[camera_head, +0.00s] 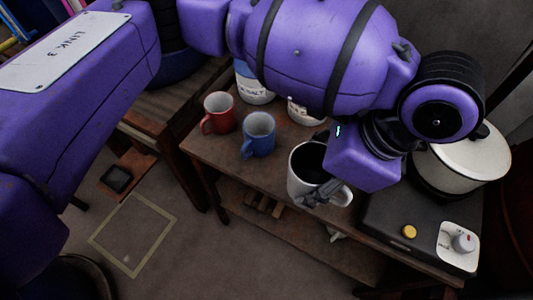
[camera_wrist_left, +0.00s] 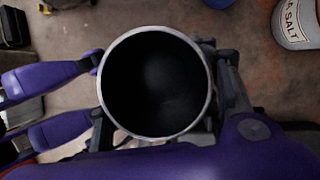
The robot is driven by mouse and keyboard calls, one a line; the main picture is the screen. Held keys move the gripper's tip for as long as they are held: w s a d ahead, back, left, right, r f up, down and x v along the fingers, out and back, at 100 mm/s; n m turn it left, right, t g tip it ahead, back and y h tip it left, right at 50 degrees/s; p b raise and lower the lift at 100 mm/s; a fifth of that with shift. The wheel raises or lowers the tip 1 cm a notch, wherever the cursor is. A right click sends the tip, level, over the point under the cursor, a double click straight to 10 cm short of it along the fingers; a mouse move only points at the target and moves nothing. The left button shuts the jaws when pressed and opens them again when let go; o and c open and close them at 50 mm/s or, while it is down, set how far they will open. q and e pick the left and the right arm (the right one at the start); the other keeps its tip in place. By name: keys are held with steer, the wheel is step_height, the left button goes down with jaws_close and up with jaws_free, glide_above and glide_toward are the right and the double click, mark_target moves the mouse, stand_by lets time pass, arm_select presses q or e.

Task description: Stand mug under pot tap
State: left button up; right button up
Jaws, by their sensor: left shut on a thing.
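A white mug (camera_head: 298,188) with a dark inside is upright at the front of the wooden table in the head view. My left gripper (camera_head: 322,193) is shut on it. In the left wrist view the mug's round rim (camera_wrist_left: 104,82) faces the camera, with fingers at its sides. I cannot tell whether its base touches the table. The white pot (camera_head: 455,165) stands to the right on a dark stove (camera_head: 385,215), partly behind my left wrist. The pot's tap cannot be made out. My right gripper is not in view.
A red mug (camera_head: 219,115), a blue mug (camera_head: 259,140) and a salt container (camera_head: 255,92) stand on the table (camera_head: 215,152), left of the white mug. The salt container also shows in the left wrist view (camera_wrist_left: 297,25). A grey knob (camera_head: 463,242) and a yellow button (camera_head: 409,232) are at the stove's front.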

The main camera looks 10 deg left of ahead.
arm_select(q)
steer(key=shift+m+t, duration=0.3)
steer(key=shift+m, duration=0.3)
steer(key=shift+w+m, duration=0.2)
steer(key=shift+m, duration=0.1)
steer(key=w+a+f+b, duration=0.2)
steer(key=w+a+f, duration=0.15)
steer(key=w, duration=0.55)
steer(key=b, duration=0.1)
glide_toward(283, 157)
steer(key=shift+s+a, duration=0.4)
steer(key=shift+a, duration=0.35)
steer(key=shift+w+a+f+b, duration=0.2)
steer(key=shift+w+f+b, duration=0.15)
steer(key=shift+w+f, duration=0.25)
step_height(283, 157, down, 4)
steer(key=shift+w+r+b, duration=0.1)
steer(key=shift+w+b, duration=0.05)
steer(key=shift+b, duration=0.4)
steer(key=shift+r, duration=0.1)
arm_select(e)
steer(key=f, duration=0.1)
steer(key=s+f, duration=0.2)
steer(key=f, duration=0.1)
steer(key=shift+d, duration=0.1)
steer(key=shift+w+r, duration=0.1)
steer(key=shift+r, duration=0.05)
